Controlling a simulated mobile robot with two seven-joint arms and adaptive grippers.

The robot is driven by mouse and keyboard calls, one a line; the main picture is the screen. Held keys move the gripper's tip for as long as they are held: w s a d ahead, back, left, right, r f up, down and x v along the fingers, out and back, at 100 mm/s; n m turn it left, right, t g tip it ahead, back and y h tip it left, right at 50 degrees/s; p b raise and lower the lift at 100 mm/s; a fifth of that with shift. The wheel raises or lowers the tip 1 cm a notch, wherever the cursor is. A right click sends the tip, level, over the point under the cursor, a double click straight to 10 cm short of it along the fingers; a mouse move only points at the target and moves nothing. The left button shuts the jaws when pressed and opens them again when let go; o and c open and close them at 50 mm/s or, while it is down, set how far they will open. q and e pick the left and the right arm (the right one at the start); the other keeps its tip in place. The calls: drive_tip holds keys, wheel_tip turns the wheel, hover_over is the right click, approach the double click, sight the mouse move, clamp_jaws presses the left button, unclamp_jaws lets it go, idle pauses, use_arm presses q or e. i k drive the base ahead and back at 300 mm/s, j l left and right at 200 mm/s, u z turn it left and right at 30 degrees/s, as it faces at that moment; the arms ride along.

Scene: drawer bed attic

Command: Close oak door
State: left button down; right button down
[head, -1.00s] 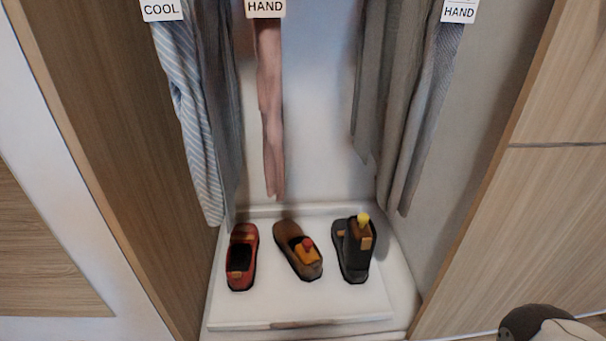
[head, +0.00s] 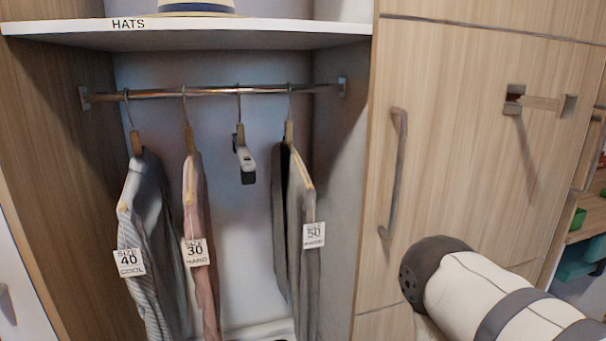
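The oak door (head: 455,130) is a light wood panel on the right of the head view, with a long vertical metal handle (head: 397,175) near its left edge. The wardrobe compartment to its left stands open, with its inside in plain view. Part of my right arm reaches in from the lower right, in front of the lower part of the door; I cannot tell whether it touches the panel. Neither my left gripper nor my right gripper is in view.
Clothes with size tags hang from a metal rail (head: 220,92) inside the wardrobe. A white shelf (head: 270,32) marked HATS holds a hat (head: 196,8). A small bracket (head: 540,102) sticks out at right. Shelves with green and teal items are at the far right.

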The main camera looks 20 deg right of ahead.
sight(479, 112)
drive_tip(key=z, duration=1.6)
drive_tip(key=l, duration=0.1)
drive_tip(key=i, duration=0.05)
